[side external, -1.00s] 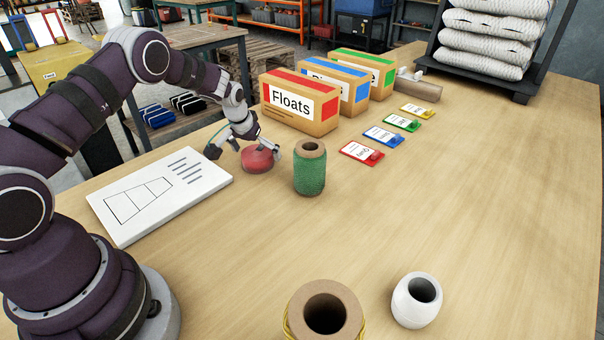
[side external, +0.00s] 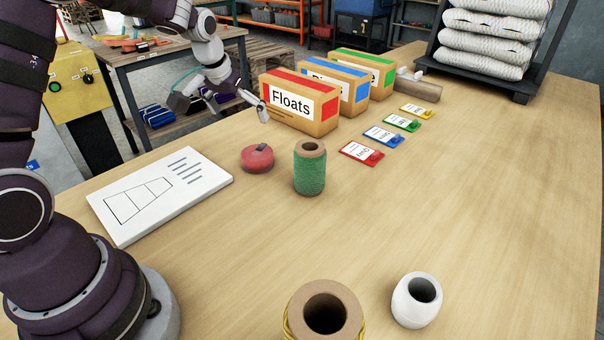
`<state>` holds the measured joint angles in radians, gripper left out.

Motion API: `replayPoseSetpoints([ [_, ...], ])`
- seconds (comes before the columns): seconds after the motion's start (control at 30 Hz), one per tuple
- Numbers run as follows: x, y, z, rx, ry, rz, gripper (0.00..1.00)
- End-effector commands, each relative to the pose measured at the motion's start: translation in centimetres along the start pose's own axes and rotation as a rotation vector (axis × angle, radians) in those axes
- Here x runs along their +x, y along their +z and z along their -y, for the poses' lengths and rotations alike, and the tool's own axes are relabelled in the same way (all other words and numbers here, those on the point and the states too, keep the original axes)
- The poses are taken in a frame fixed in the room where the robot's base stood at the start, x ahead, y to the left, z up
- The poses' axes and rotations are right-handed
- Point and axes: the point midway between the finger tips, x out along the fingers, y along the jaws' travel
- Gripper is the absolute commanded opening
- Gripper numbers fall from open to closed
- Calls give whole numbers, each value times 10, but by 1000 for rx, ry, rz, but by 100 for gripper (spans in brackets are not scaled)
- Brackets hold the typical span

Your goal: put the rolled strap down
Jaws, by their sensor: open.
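The rolled strap (side external: 257,158) is a red coil with a dark end piece on top. It lies on the table between the white board with a line drawing and the green twine spool, apart from both. My gripper (side external: 226,112) is open and empty, raised above and behind the strap, to the left of the Floats box. Nothing is between its fingers, and it is clear of the strap.
The green twine spool (side external: 310,168) stands close to the strap's right. The white board (side external: 160,194) lies to its left. The Floats box (side external: 299,104) heads a row of boxes behind. Colored tags (side external: 361,153) lie to the right. A cardboard tube (side external: 325,312) and white pot (side external: 416,300) stand in front.

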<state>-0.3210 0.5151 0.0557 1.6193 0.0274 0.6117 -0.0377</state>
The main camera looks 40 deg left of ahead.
Motion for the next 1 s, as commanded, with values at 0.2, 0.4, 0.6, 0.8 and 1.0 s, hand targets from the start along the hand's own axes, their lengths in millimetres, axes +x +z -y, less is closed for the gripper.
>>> replayPoseSetpoints([
  [0.2, -87, 40, -40, 127, 72, -43, 100],
  [0.4, -142, 115, -56, 271, 136, -79, 100],
  [0.6, -151, 156, -55, 342, 161, -93, 100],
  [0.8, -151, 159, -54, 347, 162, -92, 100],
  [1.0, -151, 158, -54, 346, 162, -93, 100],
])
